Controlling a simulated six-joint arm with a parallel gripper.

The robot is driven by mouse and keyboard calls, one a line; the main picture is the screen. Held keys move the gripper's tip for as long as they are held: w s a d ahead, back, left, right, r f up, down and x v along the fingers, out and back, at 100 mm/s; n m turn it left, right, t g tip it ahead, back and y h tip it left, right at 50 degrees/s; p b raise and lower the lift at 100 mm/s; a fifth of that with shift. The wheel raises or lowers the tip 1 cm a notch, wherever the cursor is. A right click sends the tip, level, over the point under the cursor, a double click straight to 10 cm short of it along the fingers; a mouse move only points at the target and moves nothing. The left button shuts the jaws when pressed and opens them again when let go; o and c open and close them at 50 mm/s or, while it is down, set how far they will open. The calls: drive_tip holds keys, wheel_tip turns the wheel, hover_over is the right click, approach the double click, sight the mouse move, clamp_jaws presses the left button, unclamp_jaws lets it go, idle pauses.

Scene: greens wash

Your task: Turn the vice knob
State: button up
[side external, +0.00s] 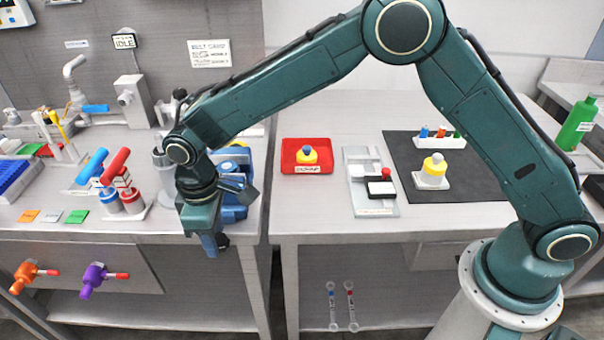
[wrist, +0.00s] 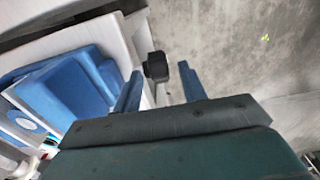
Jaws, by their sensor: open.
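The blue vice (side external: 234,213) stands at the right end of the left bench, partly hidden behind my arm. It also shows at the left of the wrist view (wrist: 68,92). Its black knob (wrist: 156,67) sticks out past the bench edge and lies between my two blue fingers in the picture. The knob (side external: 223,240) also shows just right of my fingers in the side view. My gripper (wrist: 160,69) is open and points down beside the bench's front edge. I cannot tell whether either finger touches the knob.
A gap separates the left bench from the right bench (side external: 330,225). Orange (side external: 30,275) and purple (side external: 98,280) valves with red handles stick out from the left bench front. A red tray (side external: 290,143) sits on the right bench. The floor below my gripper looks clear.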

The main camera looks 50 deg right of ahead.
drive_tip(key=shift+f, duration=0.7)
clamp_jaws()
drive_tip(key=shift+w+a+g+h, duration=0.1)
drive_tip(key=shift+g+h, duration=0.2)
drive_tip(key=shift+w+f+g+h, duration=0.1)
drive_tip(key=shift+w+g+h, duration=0.05)
drive_tip(key=shift+g+h, duration=0.4)
drive_tip(key=shift+w+g+h, duration=0.3)
drive_tip(key=shift+g+h, duration=0.05)
drive_tip(key=shift+h, duration=0.2)
drive_tip(key=shift+s+g, duration=0.15)
drive_tip(key=shift+g, duration=0.25)
